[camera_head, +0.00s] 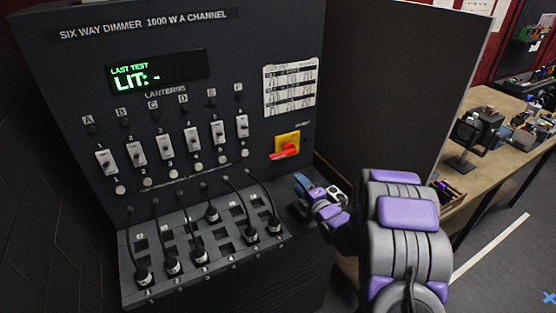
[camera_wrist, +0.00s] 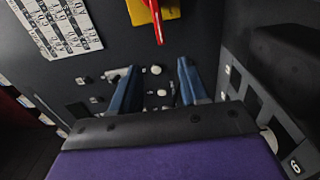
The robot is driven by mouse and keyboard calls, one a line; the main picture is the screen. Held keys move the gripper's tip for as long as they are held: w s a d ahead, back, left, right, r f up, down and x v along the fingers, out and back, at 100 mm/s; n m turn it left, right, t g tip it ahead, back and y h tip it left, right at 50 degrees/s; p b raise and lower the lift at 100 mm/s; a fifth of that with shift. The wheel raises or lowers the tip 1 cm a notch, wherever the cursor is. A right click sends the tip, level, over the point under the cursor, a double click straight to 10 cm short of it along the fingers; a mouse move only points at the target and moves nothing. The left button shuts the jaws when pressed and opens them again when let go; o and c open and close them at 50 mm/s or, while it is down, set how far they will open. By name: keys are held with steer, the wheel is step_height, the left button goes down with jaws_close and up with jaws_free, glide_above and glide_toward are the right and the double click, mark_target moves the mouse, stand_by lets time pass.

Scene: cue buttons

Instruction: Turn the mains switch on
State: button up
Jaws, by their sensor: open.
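The mains switch is a red handle (camera_head: 285,151) on a yellow plate (camera_head: 287,138), at the right side of the dimmer's front panel. In the head view the handle lies nearly level, tilted slightly down to the left. The wrist view shows the red handle (camera_wrist: 155,22) and part of the yellow plate (camera_wrist: 172,9) at the top edge. My gripper (camera_head: 304,184) is below and slightly right of the switch, apart from it. In the wrist view my gripper (camera_wrist: 157,70) is open, its two blue fingers apart with nothing held between them.
The dark dimmer cabinet (camera_head: 60,65) carries a lit green display (camera_head: 158,78), several white faders (camera_head: 163,149) and plugged black cables (camera_head: 200,252) on a sloping lower panel. A dark side panel (camera_head: 400,80) stands right of the switch. A cluttered wooden bench (camera_head: 500,165) is farther right.

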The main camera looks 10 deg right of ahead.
mark_target(277, 158)
steer(key=shift+b+x, duration=0.55)
steer(key=shift+x, duration=7.65)
steer(key=shift+f, duration=0.1)
jaws_close()
steer(key=shift+f, duration=0.1)
